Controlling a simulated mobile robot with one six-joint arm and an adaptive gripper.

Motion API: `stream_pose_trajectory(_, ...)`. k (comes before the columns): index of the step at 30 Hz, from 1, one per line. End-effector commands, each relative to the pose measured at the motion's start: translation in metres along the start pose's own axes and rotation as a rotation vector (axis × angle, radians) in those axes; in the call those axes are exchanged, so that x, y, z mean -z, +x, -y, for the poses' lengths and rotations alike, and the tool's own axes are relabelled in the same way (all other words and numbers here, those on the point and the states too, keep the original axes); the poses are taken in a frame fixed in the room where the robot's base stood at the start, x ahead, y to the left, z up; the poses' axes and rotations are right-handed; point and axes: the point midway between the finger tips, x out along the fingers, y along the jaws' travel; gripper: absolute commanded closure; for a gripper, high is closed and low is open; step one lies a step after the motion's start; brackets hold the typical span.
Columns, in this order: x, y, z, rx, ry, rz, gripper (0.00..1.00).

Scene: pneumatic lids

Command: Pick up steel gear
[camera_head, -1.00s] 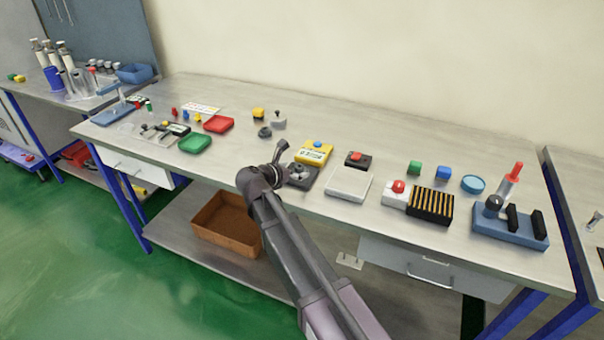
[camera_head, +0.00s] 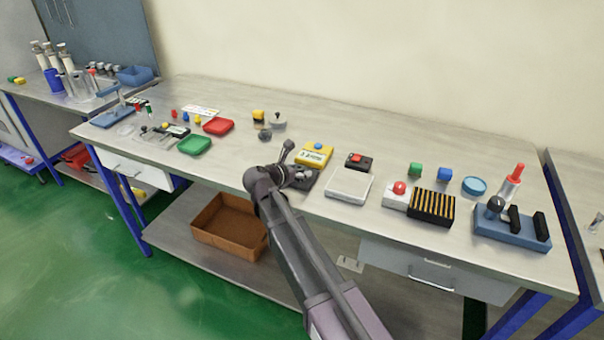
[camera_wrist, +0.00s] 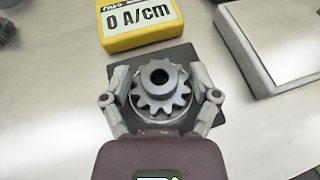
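The steel gear (camera_wrist: 160,88) is a grey toothed wheel with a raised hub and a dark centre hole. It sits on a dark square plate (camera_wrist: 181,56) on the workbench. My gripper (camera_wrist: 159,72) is open, with one finger on each side of the gear. A gap shows between each finger and the teeth, so the gear is not held. In the head view my gripper's end is over the plate (camera_head: 307,187) and hides much of the gear.
A yellow meter (camera_wrist: 141,20) stands just behind the plate. A pale flat box (camera_wrist: 265,45) is close on the right. A red-button block (camera_head: 396,193) and black-striped block (camera_head: 431,207) lie further right.

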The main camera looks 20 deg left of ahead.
Motion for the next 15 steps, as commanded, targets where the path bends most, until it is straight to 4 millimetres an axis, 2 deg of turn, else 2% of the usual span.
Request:
stream_pose_trajectory(1,0.0,0.0,0.0,0.0,0.0,0.0,0.56)
stream_pose_trajectory(4,0.0001,0.0,0.0001,0.0,0.0,0.0,0.86)
stream_pose_trajectory(15,-0.0015,-0.0005,0.0002,0.001,0.0,0.0,0.88)
